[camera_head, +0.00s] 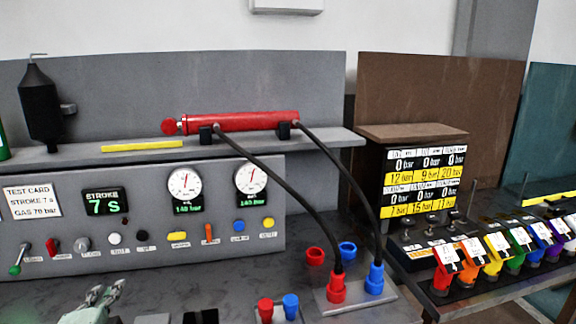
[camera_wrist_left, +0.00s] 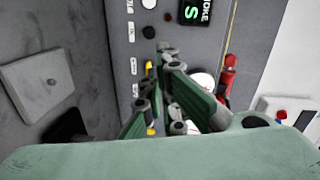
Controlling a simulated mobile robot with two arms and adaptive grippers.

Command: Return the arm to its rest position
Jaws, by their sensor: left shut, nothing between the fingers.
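My left gripper (camera_head: 108,292) shows as a pale green shape at the bottom left edge of the head view, low in front of the grey control panel (camera_head: 150,240). Most of the arm behind it is out of the picture. In the left wrist view the green fingers (camera_wrist_left: 163,62) are shut with nothing between them and point towards the panel. Some panel knobs are partly hidden behind the fingers there. My right gripper is not in view.
A red cylinder (camera_head: 240,121) lies on the shelf, with two black hoses running to a red plug (camera_head: 337,288) and a blue plug (camera_head: 375,279) at the bench front. Several coloured levers (camera_head: 448,268) stand at the right.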

